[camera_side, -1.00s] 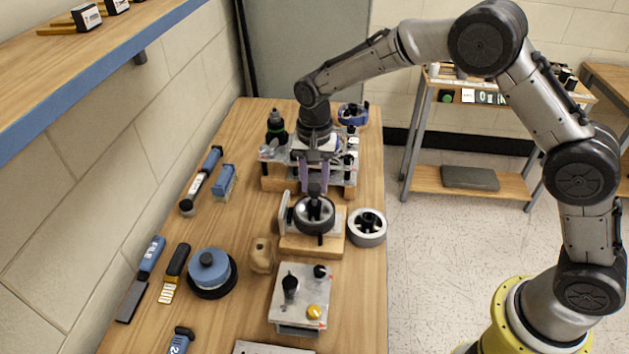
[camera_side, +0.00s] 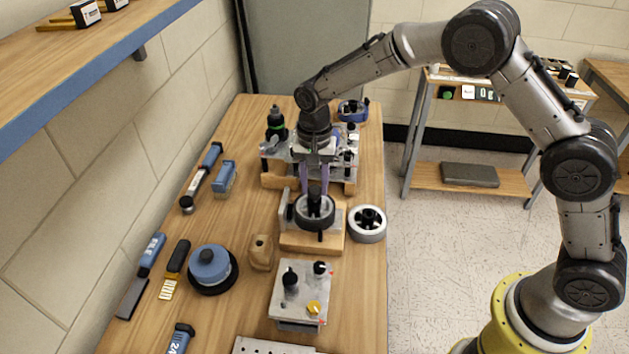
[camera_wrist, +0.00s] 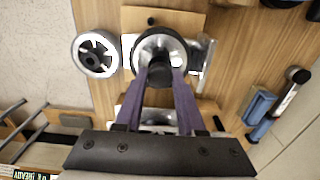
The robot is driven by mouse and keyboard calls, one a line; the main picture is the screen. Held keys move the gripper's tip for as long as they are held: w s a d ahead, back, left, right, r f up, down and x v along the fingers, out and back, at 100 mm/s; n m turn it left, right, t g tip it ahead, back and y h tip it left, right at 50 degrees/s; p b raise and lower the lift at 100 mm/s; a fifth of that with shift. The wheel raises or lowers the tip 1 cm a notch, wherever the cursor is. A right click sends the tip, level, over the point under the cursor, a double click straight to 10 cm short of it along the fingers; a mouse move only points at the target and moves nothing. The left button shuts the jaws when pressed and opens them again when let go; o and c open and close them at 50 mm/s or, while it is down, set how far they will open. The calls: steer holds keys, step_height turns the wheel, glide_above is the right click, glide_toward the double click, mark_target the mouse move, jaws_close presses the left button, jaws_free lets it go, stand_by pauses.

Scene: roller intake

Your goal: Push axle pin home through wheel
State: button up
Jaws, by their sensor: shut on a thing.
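A dark wheel with a light hub (camera_side: 315,212) sits on a wooden block fixture (camera_side: 298,243) with an upright metal plate at its left. It also shows in the wrist view (camera_wrist: 141,58). A black axle pin (camera_side: 314,194) stands up from the wheel's centre, and its round top shows in the wrist view (camera_wrist: 160,74). My gripper (camera_side: 315,192) points down over the wheel with its purple fingers shut on the pin's upper part. How deep the pin sits in the wheel is hidden.
A loose grey wheel (camera_side: 367,224) lies right of the fixture, near the table edge. A metal box with knobs (camera_side: 301,292) stands in front. A metal rack (camera_side: 274,168) is behind. A blue-topped round tool (camera_side: 210,268) and hand tools lie left.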

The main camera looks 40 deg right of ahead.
steer(key=shift+f, duration=0.35)
steer(key=o, duration=1)
steer(key=shift+o, duration=0.2)
